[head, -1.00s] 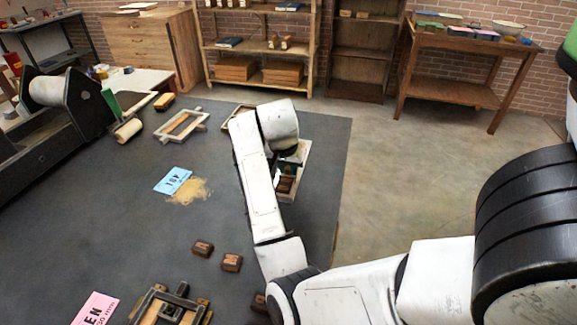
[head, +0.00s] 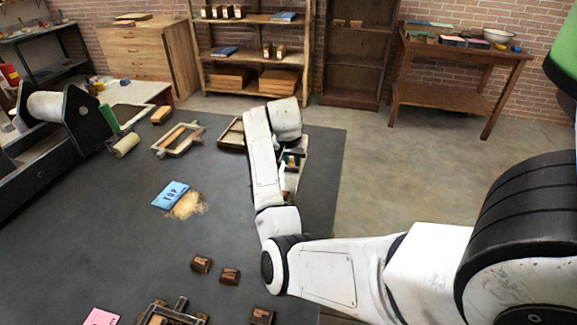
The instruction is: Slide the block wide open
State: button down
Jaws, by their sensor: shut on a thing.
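A pale tray-like fixture (head: 295,181) stands near the right edge of the dark table, with a dark, greenish block (head: 294,157) in its upper part. My forearm and wrist cover its left side. My gripper (head: 283,169) reaches down at this fixture, mostly hidden behind my own wrist. It is shut on what appears to be the block; the fingertips and exact contact are not clear. How far the block stands open cannot be told.
A wooden frame (head: 179,139) and a shallow tray (head: 232,134) lie left of my arm. A blue TOP card (head: 171,195) lies by a sandy patch (head: 188,206). Small brown blocks (head: 201,264) lie nearer. The dark table (head: 110,235) is clear at left centre.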

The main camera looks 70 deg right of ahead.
jog(key=shift+d, duration=0.3)
jog(key=shift+w, duration=0.1)
jog(key=c, duration=1)
grip_release()
jog(key=shift+o, duration=0.2)
jog(key=v, duration=1)
jog(key=shift+a+r+b, duration=0.2)
jog(key=shift+r+b, duration=0.15)
jog(key=shift+b, duration=0.05)
jog(key=shift+f, duration=0.1)
